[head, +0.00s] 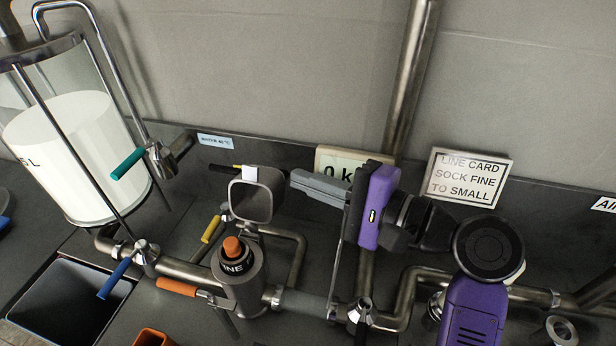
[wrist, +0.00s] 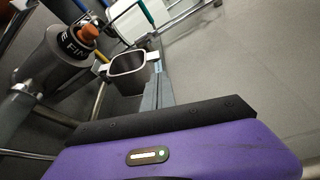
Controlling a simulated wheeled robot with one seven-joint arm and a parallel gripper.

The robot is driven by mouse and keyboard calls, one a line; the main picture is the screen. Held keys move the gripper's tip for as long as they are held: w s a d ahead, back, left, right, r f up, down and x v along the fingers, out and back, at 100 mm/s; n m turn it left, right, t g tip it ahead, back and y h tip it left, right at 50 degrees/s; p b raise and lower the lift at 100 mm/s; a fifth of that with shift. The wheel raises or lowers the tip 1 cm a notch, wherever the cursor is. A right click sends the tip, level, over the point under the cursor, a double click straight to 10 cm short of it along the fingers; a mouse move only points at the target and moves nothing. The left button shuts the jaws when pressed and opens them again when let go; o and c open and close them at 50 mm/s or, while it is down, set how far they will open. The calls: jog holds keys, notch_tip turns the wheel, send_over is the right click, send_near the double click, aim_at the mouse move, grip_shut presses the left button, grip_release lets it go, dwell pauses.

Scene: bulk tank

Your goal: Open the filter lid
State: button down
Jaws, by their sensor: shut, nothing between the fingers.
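The filter (head: 240,285) is a grey upright cylinder on the pipe at lower centre in the head view. Its top bears a dark label ending in "INE" and an orange-brown knob (head: 233,246); the lid appears to be on. In the wrist view the filter (wrist: 45,70) is at upper left, with the knob (wrist: 87,32) on top. My gripper (head: 293,181) is shut and empty, above and right of the filter, apart from it. Its fingers point left toward a grey square cup (head: 252,202); I cannot tell whether they touch it.
The open cup stands just behind the filter. An orange lever (head: 177,287), a yellow handle (head: 211,229) and a blue lever (head: 114,279) stick out left of the filter. A glass tank (head: 70,130) is at left. A sign (head: 470,176) and vertical pipe (head: 411,75) stand behind my arm.

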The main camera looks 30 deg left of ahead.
aim_at(274, 181)
jog(key=a, duration=0.6)
jog(key=shift+w+a+f, duration=0.3)
jog(key=shift+a+f, duration=0.05)
jog(key=shift+a, duration=0.05)
jog(key=s+n+b, duration=0.1)
jog(key=s+n+y, duration=0.1)
jog(key=s+d+n+b, duration=0.1)
jog(key=s, duration=0.1)
jog(key=shift+r+n+t+b, duration=0.3)
jog(key=shift+b, duration=0.05)
jog(key=shift+s+r+n, duration=0.25)
jog(key=shift+s+n, duration=0.05)
jog(key=shift+s, duration=0.05)
jog(key=shift+d, duration=0.1)
